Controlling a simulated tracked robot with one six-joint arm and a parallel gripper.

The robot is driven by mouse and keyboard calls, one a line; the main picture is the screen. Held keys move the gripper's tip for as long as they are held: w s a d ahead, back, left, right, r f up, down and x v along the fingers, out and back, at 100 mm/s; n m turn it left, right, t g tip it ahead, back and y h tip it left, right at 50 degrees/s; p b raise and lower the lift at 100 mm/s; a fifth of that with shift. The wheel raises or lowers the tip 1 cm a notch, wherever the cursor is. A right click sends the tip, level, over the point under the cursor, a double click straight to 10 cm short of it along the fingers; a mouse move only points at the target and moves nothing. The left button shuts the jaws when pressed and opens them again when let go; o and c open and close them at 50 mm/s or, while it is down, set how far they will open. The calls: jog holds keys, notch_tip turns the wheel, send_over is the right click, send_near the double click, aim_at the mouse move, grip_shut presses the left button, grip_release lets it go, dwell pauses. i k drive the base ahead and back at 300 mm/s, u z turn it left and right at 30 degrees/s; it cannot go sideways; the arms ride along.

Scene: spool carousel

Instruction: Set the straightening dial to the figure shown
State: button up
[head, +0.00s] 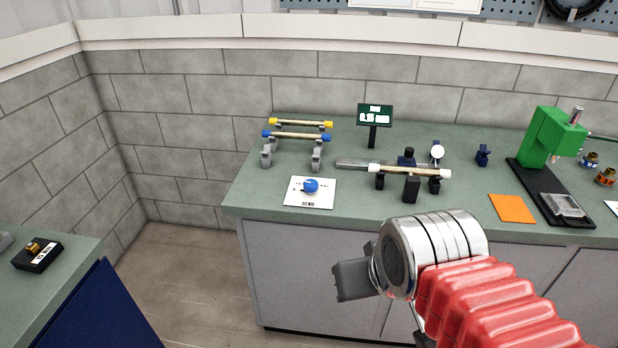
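The dial is a blue knob (311,186) on a white plate (298,199) with dark marks, lying near the front left of the green bench top. The marks are too small to read. A small dark green sign (375,110) on a post stands behind it to the right; its white lettering is too blurred to read surely. My gripper (350,281) is in front of the bench's front edge, lower in the picture and to the right of the dial, apart from it. Its fingers are seen end-on as a grey block, so their opening is unclear.
A rack (267,154) holds rods with yellow and blue ends behind the dial. A fixture (411,188) with a pale rod and a round gauge (437,152) stands to the right. Farther right are an orange sheet (512,208) and a green press (551,137).

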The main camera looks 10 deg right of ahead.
aim_at(310, 185)
jog(key=i, duration=0.95)
